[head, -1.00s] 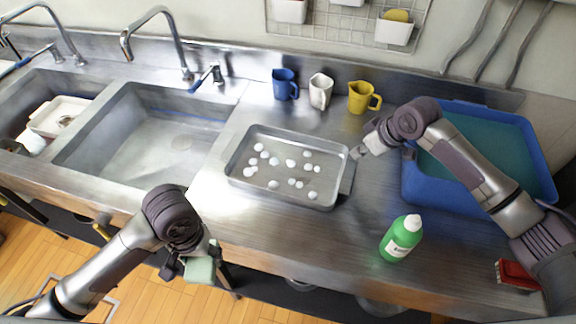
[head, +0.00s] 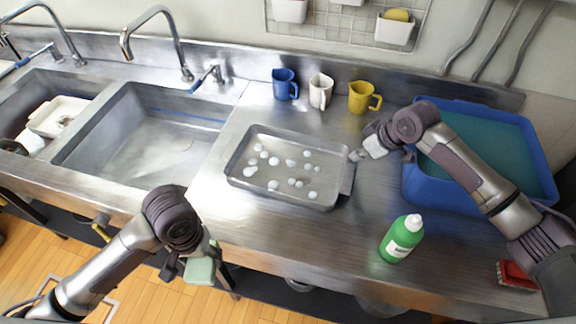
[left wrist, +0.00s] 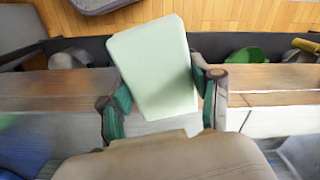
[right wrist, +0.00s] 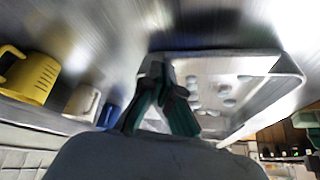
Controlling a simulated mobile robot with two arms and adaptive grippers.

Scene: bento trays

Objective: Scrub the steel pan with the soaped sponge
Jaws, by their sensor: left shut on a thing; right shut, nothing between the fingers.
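The steel pan (head: 236,172) lies on the counter with several white suds blobs inside; it also shows in the right wrist view (right wrist: 290,75). My left gripper (head: 190,262) is shut on a pale green sponge (head: 203,271), held in front of the counter's front edge, away from the pan. In the left wrist view, the sponge (left wrist: 155,65) sits between both fingers. No soap can be made out on it. My right gripper (head: 357,156) is shut and empty near the pan's right end; whether it touches the rim is unclear. Its closed fingers show in the right wrist view (right wrist: 160,75).
A green bottle (head: 402,238) stands right of the pan near the front edge. Blue (head: 285,84), white (head: 320,91) and yellow (head: 360,97) mugs stand behind it. A blue tub (head: 430,194) is at right, a sink (head: 140,150) at left.

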